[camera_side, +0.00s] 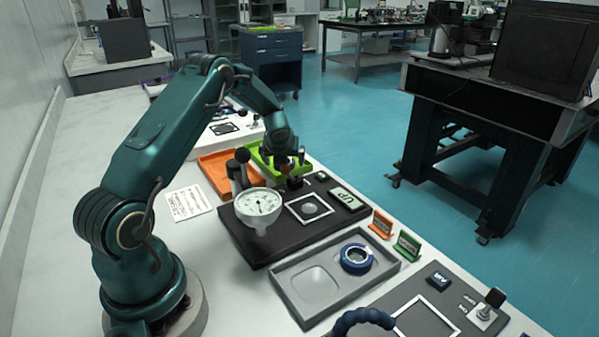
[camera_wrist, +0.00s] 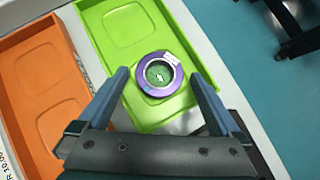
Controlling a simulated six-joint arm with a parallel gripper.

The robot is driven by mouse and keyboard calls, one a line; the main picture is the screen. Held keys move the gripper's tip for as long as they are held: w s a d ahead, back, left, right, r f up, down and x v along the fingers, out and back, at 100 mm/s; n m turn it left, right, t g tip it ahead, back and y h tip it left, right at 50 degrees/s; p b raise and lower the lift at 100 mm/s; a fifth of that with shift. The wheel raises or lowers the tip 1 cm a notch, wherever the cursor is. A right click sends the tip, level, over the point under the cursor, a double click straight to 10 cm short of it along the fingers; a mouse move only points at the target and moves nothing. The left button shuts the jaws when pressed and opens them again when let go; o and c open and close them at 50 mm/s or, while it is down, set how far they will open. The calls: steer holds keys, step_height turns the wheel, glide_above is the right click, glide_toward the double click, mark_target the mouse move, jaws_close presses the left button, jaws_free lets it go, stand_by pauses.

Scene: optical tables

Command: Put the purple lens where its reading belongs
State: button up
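The purple lens (camera_wrist: 160,74) is a round ring with a small white label. It lies in the near part of the green tray (camera_wrist: 91,17) in the wrist view. My gripper (camera_wrist: 160,80) is open, with one finger on each side of the lens in the picture; I cannot tell how high it is above it. In the side view my gripper (camera_side: 287,163) is over the green tray (camera_side: 258,158), and the lens is hidden there. The orange tray (camera_wrist: 32,66) beside it is empty. A dial gauge (camera_side: 259,206) stands on the dark instrument; its reading is too small to tell.
A dark instrument base (camera_side: 270,243) has a white-framed pad with a clear disc and a display. A grey tray (camera_side: 287,272) holds a blue ring lens (camera_side: 356,257). Orange (camera_side: 381,224) and green (camera_side: 407,245) signs stand nearby. A printed card (camera_side: 188,202) lies left.

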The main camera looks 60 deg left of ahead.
steer(key=shift+s+d+r, duration=0.1)
steer(key=shift+d+r, duration=0.05)
steer(key=shift+r, duration=0.3)
steer(key=v, duration=1.1)
steer(key=shift+d, duration=0.15)
steer(key=shift+s, duration=0.15)
